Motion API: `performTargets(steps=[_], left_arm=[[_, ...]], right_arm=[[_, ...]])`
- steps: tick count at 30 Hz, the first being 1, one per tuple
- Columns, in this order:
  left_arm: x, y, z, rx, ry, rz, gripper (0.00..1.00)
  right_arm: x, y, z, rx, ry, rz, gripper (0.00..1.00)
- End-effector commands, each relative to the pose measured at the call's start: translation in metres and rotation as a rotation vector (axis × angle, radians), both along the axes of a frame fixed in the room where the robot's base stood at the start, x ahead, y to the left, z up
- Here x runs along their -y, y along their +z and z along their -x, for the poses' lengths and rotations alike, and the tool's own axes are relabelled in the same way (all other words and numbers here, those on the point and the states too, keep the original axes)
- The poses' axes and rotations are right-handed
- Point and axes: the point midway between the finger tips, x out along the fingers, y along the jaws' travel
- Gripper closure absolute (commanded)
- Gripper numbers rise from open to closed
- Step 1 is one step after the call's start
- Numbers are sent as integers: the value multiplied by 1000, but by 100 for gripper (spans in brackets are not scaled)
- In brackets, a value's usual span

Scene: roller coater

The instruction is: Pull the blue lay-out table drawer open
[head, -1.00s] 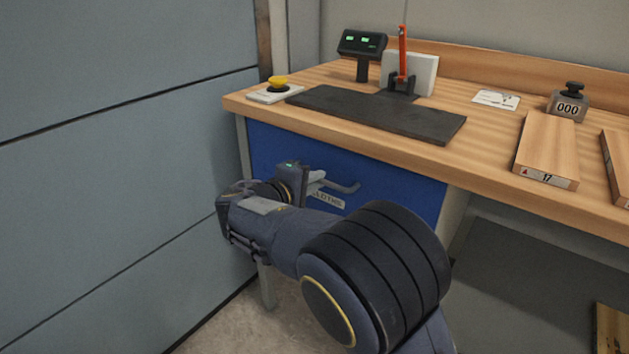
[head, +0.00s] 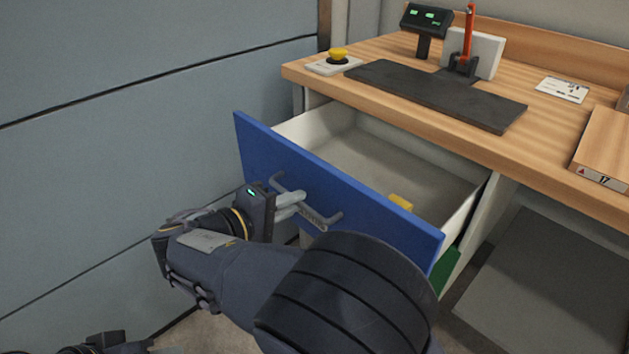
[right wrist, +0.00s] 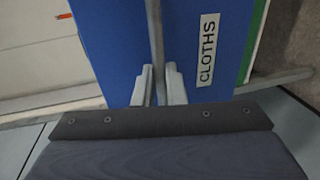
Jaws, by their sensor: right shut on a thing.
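The blue drawer front (head: 340,198) stands well out from the wooden lay-out table (head: 560,150). The drawer's pale interior (head: 375,150) shows, with a small yellow thing (head: 400,202) inside near the front. My right gripper (head: 292,202) is shut on the grey bar handle (head: 325,216). In the right wrist view the fingers (right wrist: 155,88) sit on both sides of the handle bar (right wrist: 155,35), beside a CLOTHS label (right wrist: 206,53).
On the tabletop are a yellow button (head: 337,55), a dark mat (head: 435,95), a display (head: 425,22), a red lever (head: 468,35), a card (head: 563,90) and a wooden block (head: 605,150). A grey panelled wall (head: 130,130) stands close at the left.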

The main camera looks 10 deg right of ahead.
Motion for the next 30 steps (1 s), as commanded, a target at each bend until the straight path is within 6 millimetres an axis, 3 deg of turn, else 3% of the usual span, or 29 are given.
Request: performTargets(steps=[9,25,26,30], left_arm=[[0,12,0,0,0,0,64],[0,12,0,0,0,0,64],[0,12,0,0,0,0,64],[0,13,0,0,0,0,64]], right_arm=[[-29,0,22,-1,1,0,100],[-35,0,26,1,3,-2,100],[-35,0,26,1,3,-2,87],[-35,0,26,1,2,-1,69]])
